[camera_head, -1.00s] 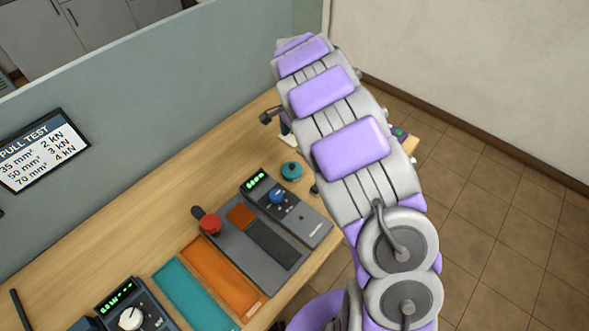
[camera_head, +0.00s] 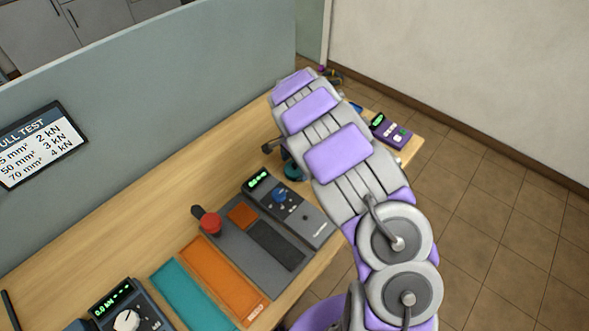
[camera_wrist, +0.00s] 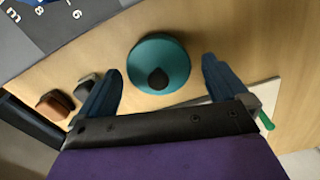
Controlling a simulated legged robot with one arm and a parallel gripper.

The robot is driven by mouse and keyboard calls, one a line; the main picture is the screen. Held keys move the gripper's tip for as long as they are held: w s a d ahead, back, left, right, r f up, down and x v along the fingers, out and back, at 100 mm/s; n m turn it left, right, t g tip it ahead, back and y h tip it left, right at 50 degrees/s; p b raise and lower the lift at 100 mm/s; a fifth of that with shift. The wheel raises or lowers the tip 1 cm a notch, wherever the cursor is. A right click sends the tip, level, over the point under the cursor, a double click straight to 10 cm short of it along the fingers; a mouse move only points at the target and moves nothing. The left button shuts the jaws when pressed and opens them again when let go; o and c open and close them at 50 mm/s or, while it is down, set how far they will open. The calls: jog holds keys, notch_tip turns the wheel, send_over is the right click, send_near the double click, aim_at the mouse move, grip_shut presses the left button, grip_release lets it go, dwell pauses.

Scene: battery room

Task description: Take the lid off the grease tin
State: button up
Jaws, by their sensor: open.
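The grease tin (camera_wrist: 158,62) shows in the wrist view as a round teal shape with a black knob (camera_wrist: 158,78) at the middle of its lid. It stands on the wooden bench. In the head view the tin (camera_head: 293,173) is a small teal disc, partly hidden by the end of my arm. My gripper (camera_wrist: 161,68) is open. Its two blue fingers stand on the left and right of the tin in the wrist view, with gaps between them and the lid. Nothing is held. I cannot tell the height of the fingers over the tin.
A grey tester (camera_head: 287,209) and a plate with a red button (camera_head: 211,223) lie near the tin, with orange (camera_head: 226,281) and teal (camera_head: 188,296) mats beyond. A purple device (camera_head: 391,131) sits near the bench's right end. A grey partition (camera_head: 150,105) backs the bench.

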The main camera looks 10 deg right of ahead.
jog(key=shift+a, duration=0.15)
jog(key=shift+c, duration=0.4)
jog(key=shift+d, duration=0.35)
jog(key=c, duration=0.7)
jog(key=shift+a, duration=0.1)
jog(key=shift+c, duration=0.6)
jog(key=shift+a+r, duration=0.1)
